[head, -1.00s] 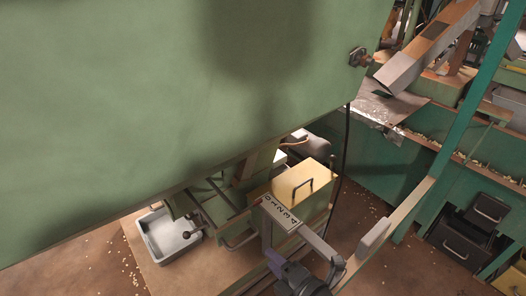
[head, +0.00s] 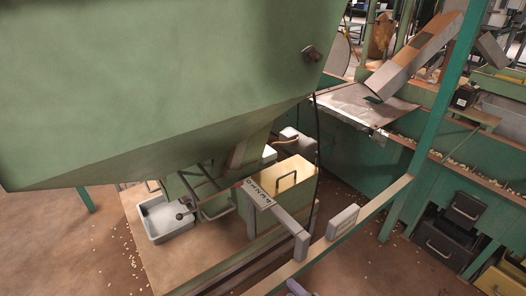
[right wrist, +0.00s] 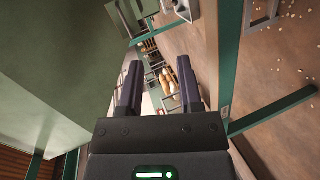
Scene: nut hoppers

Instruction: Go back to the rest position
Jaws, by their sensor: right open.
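My right gripper (right wrist: 158,75) shows in the right wrist view, with its two dark fingers apart and nothing held between them. Beyond the fingers, some way off, are small tan and white rounded items and thin bars, too small to make out. In the head view only a small purple-grey piece, likely of my right arm, shows at the bottom edge. My left gripper is in neither view.
A large green hopper (head: 150,90) fills the upper left. Below it are a grey tray (head: 165,221) and a yellow-topped box with a handle (head: 293,176). A green slanted post (head: 436,120) and rail stand right. Nuts lie scattered on the brown floor (head: 60,245).

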